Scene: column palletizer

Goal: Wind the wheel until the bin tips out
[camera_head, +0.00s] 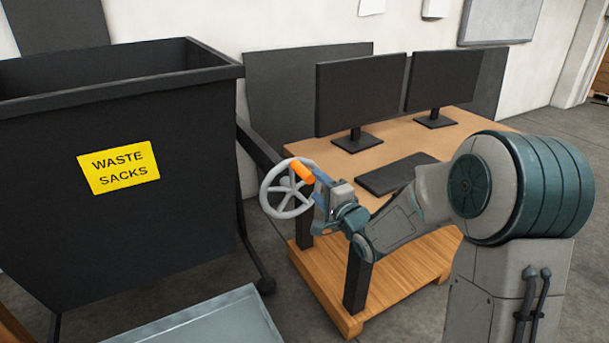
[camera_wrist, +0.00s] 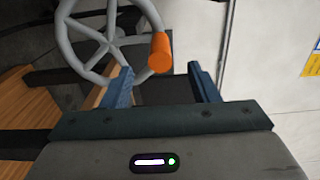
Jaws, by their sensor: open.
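The grey spoked wheel (camera_head: 284,194) stands upright beside the dark bin, with an orange handle (camera_head: 302,171) on its rim. The black bin (camera_head: 110,190) with a yellow "WASTE SACKS" label (camera_head: 118,167) fills the left of the head view and looks upright. My gripper (camera_head: 318,183) is at the right of the wheel, close to the handle. In the wrist view the wheel (camera_wrist: 103,45) is at the upper left, and the orange handle (camera_wrist: 160,53) lies just beyond and between the open fingers (camera_wrist: 160,85). I see no finger touching it.
A wooden desk (camera_head: 463,125) with two monitors (camera_head: 360,92) and a keyboard (camera_head: 395,174) stands behind my arm. A wooden platform (camera_head: 400,275) lies below it. A grey-blue tray-like surface (camera_head: 215,325) is at the bottom front. Open floor (camera_head: 560,125) shows at the far right.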

